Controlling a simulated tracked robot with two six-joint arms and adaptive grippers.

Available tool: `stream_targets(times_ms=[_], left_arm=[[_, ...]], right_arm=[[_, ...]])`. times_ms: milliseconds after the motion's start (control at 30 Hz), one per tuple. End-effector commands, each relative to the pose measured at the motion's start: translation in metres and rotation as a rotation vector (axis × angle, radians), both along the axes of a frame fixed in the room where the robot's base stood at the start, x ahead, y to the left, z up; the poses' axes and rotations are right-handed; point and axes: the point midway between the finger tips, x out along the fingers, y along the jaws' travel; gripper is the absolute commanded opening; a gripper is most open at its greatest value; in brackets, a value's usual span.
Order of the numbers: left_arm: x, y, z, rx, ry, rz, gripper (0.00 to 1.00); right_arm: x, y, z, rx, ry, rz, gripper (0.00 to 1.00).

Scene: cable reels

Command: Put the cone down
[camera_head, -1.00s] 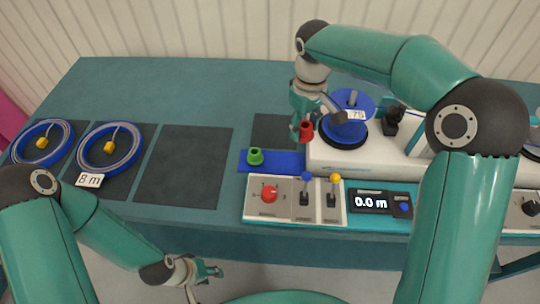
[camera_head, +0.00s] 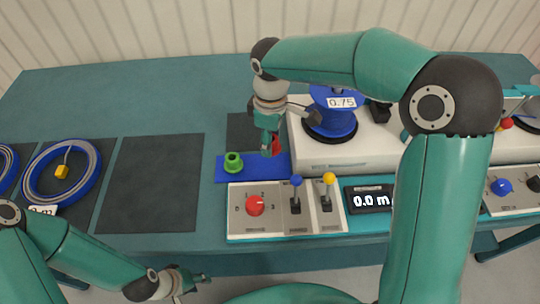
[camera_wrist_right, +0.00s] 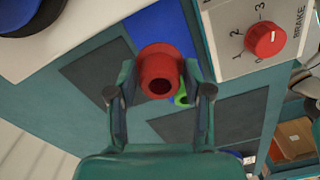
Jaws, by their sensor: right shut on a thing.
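The red cone (camera_wrist_right: 160,72) is held between the fingers of my right gripper (camera_wrist_right: 160,92) in the right wrist view. In the head view the cone (camera_head: 275,146) shows at the fingertips of my right gripper (camera_head: 270,146), over or beside the blue mat (camera_head: 252,176). Whether it touches the mat I cannot tell. A green cone (camera_head: 232,164) stands on the left part of the mat, and it is partly hidden behind the red cone in the wrist view (camera_wrist_right: 181,97). My left gripper (camera_head: 198,277) hangs in front of the table, apart from everything; its finger gap is too small to judge.
A control panel (camera_head: 240,223) with a red knob and two levers lies in front of the mat. A white machine (camera_head: 303,160) with a blue reel (camera_head: 330,122) stands to the right. Dark pads (camera_head: 152,182) and blue cable coils (camera_head: 62,174) lie at the left.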

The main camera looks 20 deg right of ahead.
Motion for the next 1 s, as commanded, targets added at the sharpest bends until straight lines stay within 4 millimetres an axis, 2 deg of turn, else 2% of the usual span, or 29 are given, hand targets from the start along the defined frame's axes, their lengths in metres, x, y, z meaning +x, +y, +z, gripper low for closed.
stream_targets(times_ms=[33,267,533,900,933,1000], left_arm=[[0.000,0.000,-0.001,0.000,0.000,0.000,0.40],[0.000,0.000,-0.001,0.000,0.000,0.000,0.40],[0.000,0.000,-0.002,0.000,0.000,0.000,0.40],[0.000,0.000,-0.003,0.000,0.000,0.000,0.40],[0.000,0.000,-0.003,0.000,0.000,0.000,0.40],[0.000,0.000,-0.003,0.000,0.000,0.000,0.40]], right_arm=[[-0.001,-0.001,-0.009,0.000,0.004,0.000,0.15],[0.000,0.000,-0.026,0.000,0.001,-0.001,0.15],[-0.001,-0.001,-0.061,0.000,0.003,-0.002,0.15],[0.000,-0.001,-0.066,0.001,-0.001,-0.002,0.15],[0.000,-0.001,-0.066,0.001,-0.001,-0.002,0.53],[0.000,-0.001,-0.065,0.001,-0.001,-0.002,0.65]])
